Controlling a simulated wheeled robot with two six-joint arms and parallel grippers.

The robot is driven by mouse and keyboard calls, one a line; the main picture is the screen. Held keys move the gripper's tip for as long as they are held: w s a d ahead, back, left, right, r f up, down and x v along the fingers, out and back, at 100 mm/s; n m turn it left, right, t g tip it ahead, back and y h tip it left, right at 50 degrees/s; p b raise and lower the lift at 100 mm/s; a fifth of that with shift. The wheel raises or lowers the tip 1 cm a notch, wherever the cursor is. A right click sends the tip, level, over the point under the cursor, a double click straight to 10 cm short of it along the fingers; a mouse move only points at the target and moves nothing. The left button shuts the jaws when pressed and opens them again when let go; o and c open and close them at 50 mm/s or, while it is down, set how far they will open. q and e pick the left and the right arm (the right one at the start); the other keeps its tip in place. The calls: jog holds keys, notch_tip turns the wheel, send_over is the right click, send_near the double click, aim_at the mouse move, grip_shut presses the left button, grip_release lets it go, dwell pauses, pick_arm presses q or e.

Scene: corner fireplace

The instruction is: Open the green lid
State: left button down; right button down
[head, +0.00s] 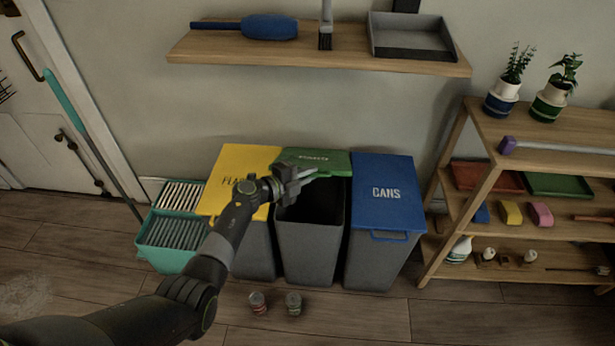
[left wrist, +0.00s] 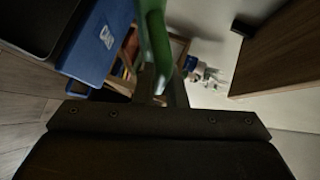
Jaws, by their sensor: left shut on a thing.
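The green lid (head: 318,158) is on the middle bin (head: 311,250), between the yellow-lidded and blue-lidded bins. It stands tilted up toward the wall, and the dark inside of the bin shows below it. My left gripper (head: 308,174) is at the lid's left front part, shut on it. In the left wrist view a green edge of the lid (left wrist: 155,45) runs into the jaws; the fingertips are hard to make out. My right gripper is in neither view.
The yellow lid (head: 238,175) and blue lid (head: 385,190) are closed. A wooden wall shelf (head: 330,59) hangs above. Two cans (head: 293,303) stand on the floor in front. A teal mop bucket (head: 165,260) is at left, a wooden rack (head: 455,235) at right.

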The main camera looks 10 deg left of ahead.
pick_arm(q)
jog(key=shift+w+r+p, duration=0.6)
jog(key=shift+w+r, duration=0.05)
jog(key=shift+r, duration=0.3)
jog(key=c, duration=1.5)
grip_release()
jog(key=shift+a, duration=0.1)
jog(key=p+v, duration=0.3)
jog(key=v, duration=1.4)
jog(key=shift+p, duration=0.35)
jog(key=shift+s+a, duration=0.1)
